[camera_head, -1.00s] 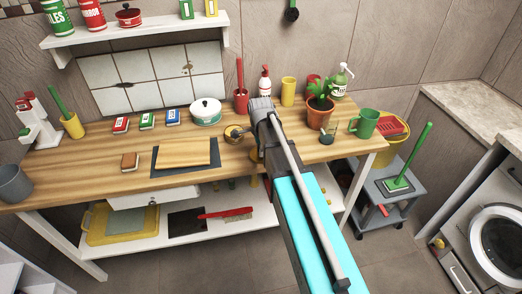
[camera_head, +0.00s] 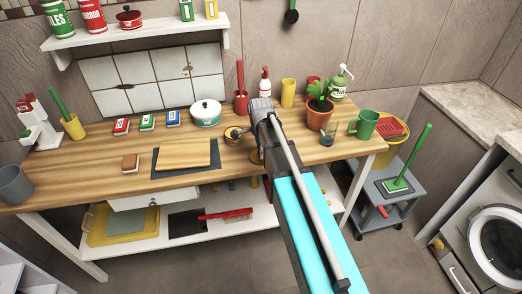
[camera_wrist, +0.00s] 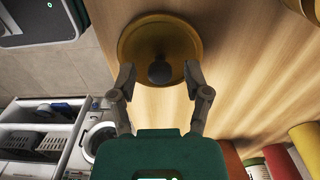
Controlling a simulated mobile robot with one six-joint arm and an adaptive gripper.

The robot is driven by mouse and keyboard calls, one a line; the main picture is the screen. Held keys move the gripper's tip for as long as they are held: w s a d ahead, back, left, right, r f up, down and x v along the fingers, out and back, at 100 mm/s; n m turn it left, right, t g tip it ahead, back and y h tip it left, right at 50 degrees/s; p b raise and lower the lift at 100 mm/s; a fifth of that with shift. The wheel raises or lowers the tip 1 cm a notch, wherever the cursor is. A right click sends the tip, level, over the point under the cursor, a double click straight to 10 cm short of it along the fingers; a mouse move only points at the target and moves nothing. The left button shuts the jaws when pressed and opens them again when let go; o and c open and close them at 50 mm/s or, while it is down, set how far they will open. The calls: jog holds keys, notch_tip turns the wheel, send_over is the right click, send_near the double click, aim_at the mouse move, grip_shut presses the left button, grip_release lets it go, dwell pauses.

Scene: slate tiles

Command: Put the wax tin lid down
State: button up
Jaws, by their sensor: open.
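The wax tin lid is a round, brass-coloured disc (camera_wrist: 132,42) with a dark knob, seen in the wrist view on the wooden bench top near its edge. My gripper (camera_wrist: 158,76) is open, with one finger on each side of the knob and visible gaps between. In the head view my arm mostly hides the lid, and only a yellowish edge (camera_head: 256,157) shows by the bench front. A small round brass-coloured tin (camera_head: 236,134) stands on the bench just left of my wrist.
A cutting board (camera_head: 184,153) on a dark mat lies left. A white pot (camera_head: 206,113), red holder (camera_head: 241,103) and yellow cup (camera_head: 288,93) stand behind. A potted plant (camera_head: 320,115), glass (camera_head: 328,135) and green mug (camera_head: 364,125) stand right.

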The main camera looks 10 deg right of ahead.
notch_tip(320, 180, up, 12)
jog(key=p, duration=1.1)
jog(key=shift+f, duration=0.25)
dwell(0.4)
jog(key=s+n, duration=1.6)
jog(key=n, duration=0.2)
jog(key=shift+d, duration=0.15)
